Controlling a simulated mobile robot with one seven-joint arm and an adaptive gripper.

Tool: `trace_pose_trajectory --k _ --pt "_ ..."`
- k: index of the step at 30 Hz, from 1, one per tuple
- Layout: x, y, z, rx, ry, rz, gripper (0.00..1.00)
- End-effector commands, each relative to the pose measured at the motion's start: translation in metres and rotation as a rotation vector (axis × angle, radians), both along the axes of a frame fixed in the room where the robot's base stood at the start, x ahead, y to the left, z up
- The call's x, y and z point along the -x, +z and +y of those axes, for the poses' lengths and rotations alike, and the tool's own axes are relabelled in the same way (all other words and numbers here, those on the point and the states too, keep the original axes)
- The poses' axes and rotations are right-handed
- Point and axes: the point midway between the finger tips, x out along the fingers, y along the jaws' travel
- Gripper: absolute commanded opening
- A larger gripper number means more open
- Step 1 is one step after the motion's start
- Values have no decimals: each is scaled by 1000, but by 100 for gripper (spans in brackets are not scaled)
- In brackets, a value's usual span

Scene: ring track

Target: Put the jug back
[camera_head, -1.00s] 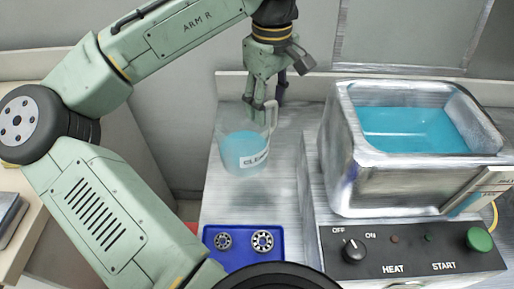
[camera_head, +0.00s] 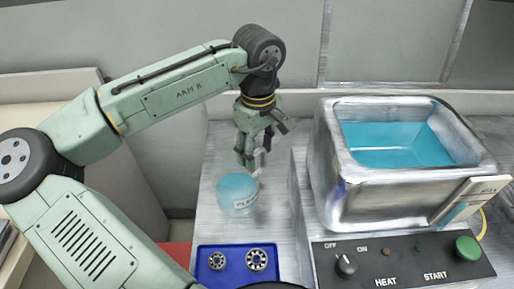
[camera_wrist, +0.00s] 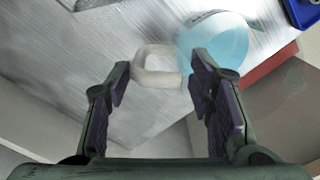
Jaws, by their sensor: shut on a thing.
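The jug (camera_head: 237,194) is clear, holds blue liquid and bears a white label. It is upright over the metal counter left of the bath; I cannot tell if its base touches the counter. My gripper (camera_head: 252,166) is shut on the jug's handle, on the jug's right side. In the wrist view the pale handle (camera_wrist: 157,67) shows between the fingers of my gripper (camera_wrist: 163,78), with the blue body of the jug beyond it. The fingers hide part of the handle in the head view.
A metal bath (camera_head: 340,195) with blue liquid stands right of the jug, above a panel with knob and green button (camera_head: 468,248). A blue tray (camera_head: 237,266) with two bearings lies in front of the jug. A red surface (camera_head: 175,254) shows left of the tray.

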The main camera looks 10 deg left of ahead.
Motion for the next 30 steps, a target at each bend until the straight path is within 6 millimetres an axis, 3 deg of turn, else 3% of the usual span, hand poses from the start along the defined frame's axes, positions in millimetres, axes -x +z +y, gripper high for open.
trace_pose_trajectory --k 9,20,23,30 --pt "0 0 0 0 0 0 68" --pt "0 4 0 -2 0 0 68" --pt "-1 14 0 -1 1 -3 68" --pt "-1 64 -1 1 1 -3 68"
